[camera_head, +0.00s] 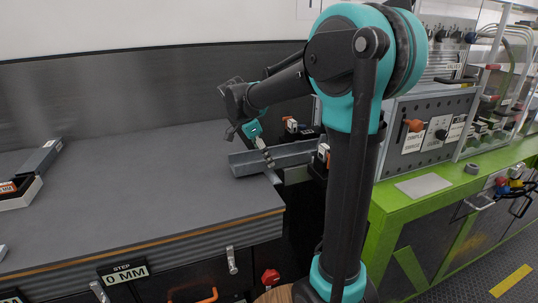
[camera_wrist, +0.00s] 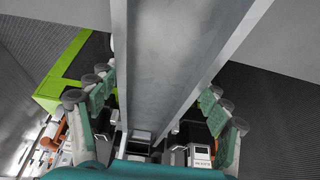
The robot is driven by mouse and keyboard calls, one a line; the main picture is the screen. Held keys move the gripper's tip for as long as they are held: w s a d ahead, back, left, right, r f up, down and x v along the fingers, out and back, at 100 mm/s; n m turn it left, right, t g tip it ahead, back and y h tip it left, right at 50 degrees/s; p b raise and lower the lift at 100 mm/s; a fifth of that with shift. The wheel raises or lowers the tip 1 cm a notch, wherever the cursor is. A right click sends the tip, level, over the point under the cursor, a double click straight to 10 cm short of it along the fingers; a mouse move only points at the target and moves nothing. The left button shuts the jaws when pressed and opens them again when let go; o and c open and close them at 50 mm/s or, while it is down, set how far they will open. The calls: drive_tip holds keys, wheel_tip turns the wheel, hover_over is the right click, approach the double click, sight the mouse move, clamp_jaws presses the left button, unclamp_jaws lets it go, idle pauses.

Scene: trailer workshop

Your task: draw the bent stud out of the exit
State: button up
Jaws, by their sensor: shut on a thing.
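The bent stud (camera_head: 290,154) is a long grey metal channel lying near the right end of the dark bench, its left end over the bench top. In the wrist view the stud (camera_wrist: 170,60) fills the middle and runs between my two fingers. My gripper (camera_head: 266,155) is shut on the stud from above, near its left part. The stud's right end and the exit are partly hidden behind my arm in the head view.
The bench top (camera_head: 130,190) is clear left of the stud. A tray (camera_head: 22,192) with a dark block stands at the far left. A green machine frame (camera_head: 410,207) with a control panel (camera_head: 425,135) is at the right. A step sign (camera_head: 124,272) hangs on the bench front.

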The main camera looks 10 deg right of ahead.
drive_tip(key=shift+s+a, duration=0.5)
drive_tip(key=shift+a, duration=2.2)
drive_tip(key=shift+s+a, duration=0.55)
drive_tip(key=shift+a, duration=2.1)
drive_tip(key=shift+s+a, duration=0.5)
drive_tip(key=shift+a, duration=2.2)
drive_tip(key=v, duration=1)
